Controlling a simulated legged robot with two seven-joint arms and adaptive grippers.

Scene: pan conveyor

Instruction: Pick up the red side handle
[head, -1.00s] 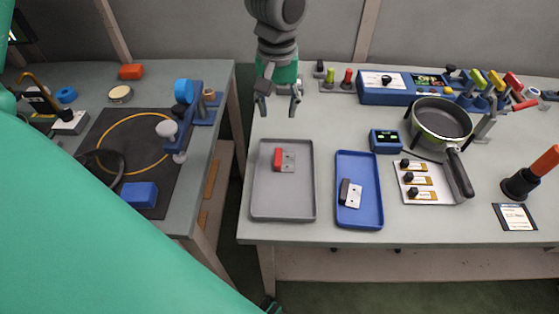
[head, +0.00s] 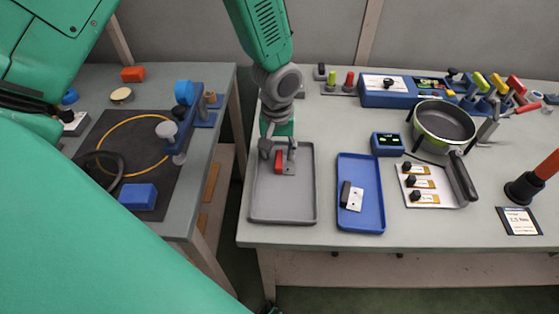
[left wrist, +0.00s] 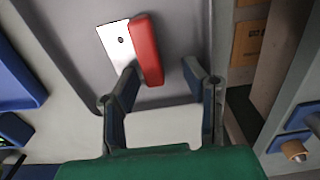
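The red side handle (head: 279,162) is a short red bar on a silver plate (head: 289,168), lying in the grey tray (head: 283,218) on the right-hand table. My left gripper (head: 278,150) is over the tray's far part, right at the handle. In the left wrist view its two fingers (left wrist: 161,76) are apart, and the near end of the red handle (left wrist: 146,48) shows between the tips, closer to the left finger. Contact cannot be made out. The silver plate lies to the left of the bar there. My right gripper is not in view.
A blue tray (head: 361,225) with a black-handled plate stands right of the grey tray. Beyond are a pan (head: 443,125), a small blue display box (head: 387,144) and a blue control box (head: 386,88). A gap separates this table from the left one.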

